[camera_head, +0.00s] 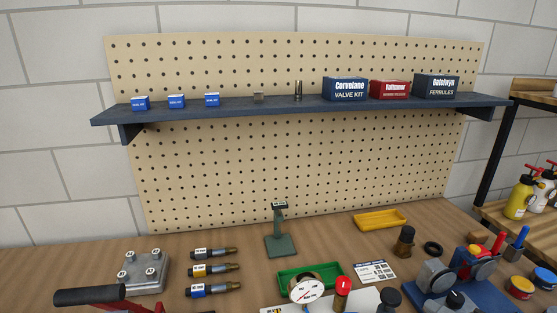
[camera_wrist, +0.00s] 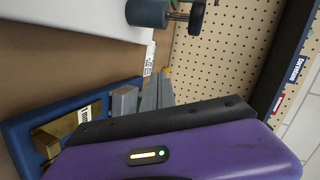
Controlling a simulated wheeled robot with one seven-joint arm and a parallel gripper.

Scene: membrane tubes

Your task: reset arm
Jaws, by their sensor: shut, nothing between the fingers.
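In the wrist view, the purple and black housing of my gripper (camera_wrist: 158,92) fills the lower part. Two grey finger-like pieces show close together past its black edge, shut with nothing seen between them; their tips are partly hidden. Beyond them is a blue-rimmed tray (camera_wrist: 22,128) with a brass piece (camera_wrist: 62,124) and a grey block (camera_wrist: 124,103) in it. I cannot tell how far the gripper is above the tray. My gripper does not show in the head view.
The wooden bench (camera_head: 120,252) holds a grey plate with bolts (camera_head: 144,272), several brass-ended tubes (camera_head: 214,269), a green stand (camera_head: 280,240), a green tray (camera_head: 292,280), a yellow tray (camera_head: 380,219) and a blue fixture (camera_head: 436,290). A dark shelf (camera_head: 240,112) with boxes hangs behind.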

